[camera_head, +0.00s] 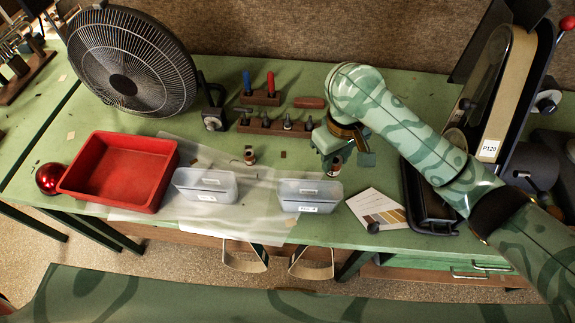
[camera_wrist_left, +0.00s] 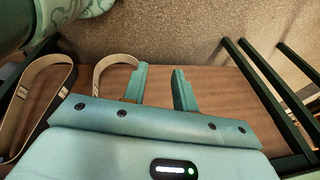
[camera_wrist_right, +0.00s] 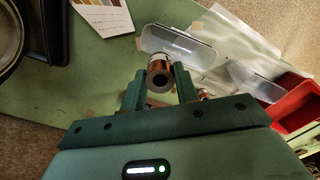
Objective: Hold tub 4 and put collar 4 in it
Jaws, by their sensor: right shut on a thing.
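My right gripper (camera_head: 340,148) is shut on a small copper-coloured collar (camera_head: 335,168) with a pale label band. In the right wrist view the collar (camera_wrist_right: 158,76) sits between the fingertips, its round bore facing the camera. It is behind the right one of two clear tubs (camera_head: 310,204); the other tub (camera_head: 206,196) stands to its left. Both tubs look empty and have white labels too small to read. A second collar (camera_head: 249,155) stands on the bench behind the tubs. My left gripper (camera_wrist_left: 158,88) is open and empty, outside the head view, near a brown wooden surface.
A red tray (camera_head: 120,165) and a red ball (camera_head: 48,178) are at the left. A fan (camera_head: 130,62) and tool blocks (camera_head: 265,125) stand behind. A colour card (camera_head: 378,208) lies right of the tubs, near a belt sander (camera_head: 490,110). Strap loops (camera_head: 245,262) hang at the front edge.

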